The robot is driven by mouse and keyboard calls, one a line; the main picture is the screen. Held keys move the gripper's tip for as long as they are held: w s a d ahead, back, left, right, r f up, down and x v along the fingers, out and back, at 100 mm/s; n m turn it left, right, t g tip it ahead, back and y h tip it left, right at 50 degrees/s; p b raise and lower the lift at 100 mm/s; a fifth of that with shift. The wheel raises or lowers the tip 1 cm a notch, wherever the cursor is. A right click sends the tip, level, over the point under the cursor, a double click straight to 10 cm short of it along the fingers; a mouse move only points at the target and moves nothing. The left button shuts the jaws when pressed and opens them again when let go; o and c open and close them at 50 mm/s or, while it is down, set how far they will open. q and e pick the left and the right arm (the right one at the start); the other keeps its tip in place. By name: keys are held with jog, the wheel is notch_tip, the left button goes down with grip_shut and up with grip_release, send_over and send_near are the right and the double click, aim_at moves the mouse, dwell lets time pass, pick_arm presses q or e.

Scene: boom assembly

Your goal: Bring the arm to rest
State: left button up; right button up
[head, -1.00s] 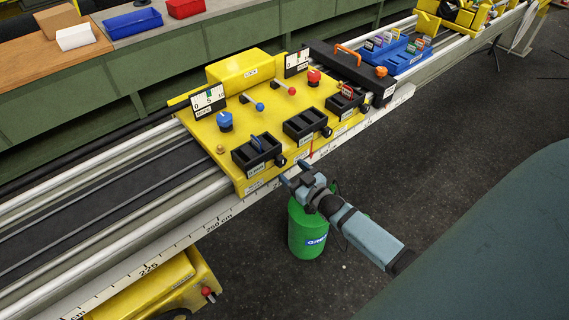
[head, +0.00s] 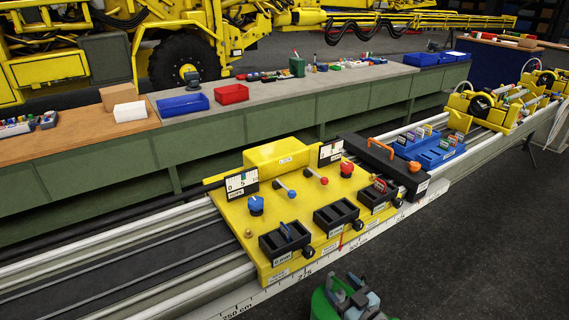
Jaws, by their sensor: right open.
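My right gripper (head: 348,285) shows at the bottom edge, in front of the yellow control carriage (head: 262,252) and apart from it. Its fingers are open with nothing seen between them. Most of the right arm is cut off by the frame's bottom edge. My left gripper is not in view. The carriage sits on the rails and carries black trays, a blue knob (head: 256,205), a red knob (head: 346,168), levers and two white gauges.
A blue tray (head: 440,158) with coloured pieces sits farther along the rails. A long bench with red (head: 231,94) and blue bins runs behind. Dark floor lies free at the right.

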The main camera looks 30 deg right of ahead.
jog(key=s+a+f+g+y, duration=0.1)
jog(key=s+a+f+g, duration=0.1)
jog(key=s+a, duration=0.4)
jog(key=s+a+f+g+y, duration=0.1)
jog(key=s+a+f+g, duration=0.2)
jog(key=a, duration=0.8)
jog(key=s+g, duration=0.2)
jog(key=s, duration=0.1)
jog(key=shift+s+a+f+n, duration=0.2)
jog(key=shift+s+a+n, duration=0.1)
jog(key=shift+s+a, duration=0.1)
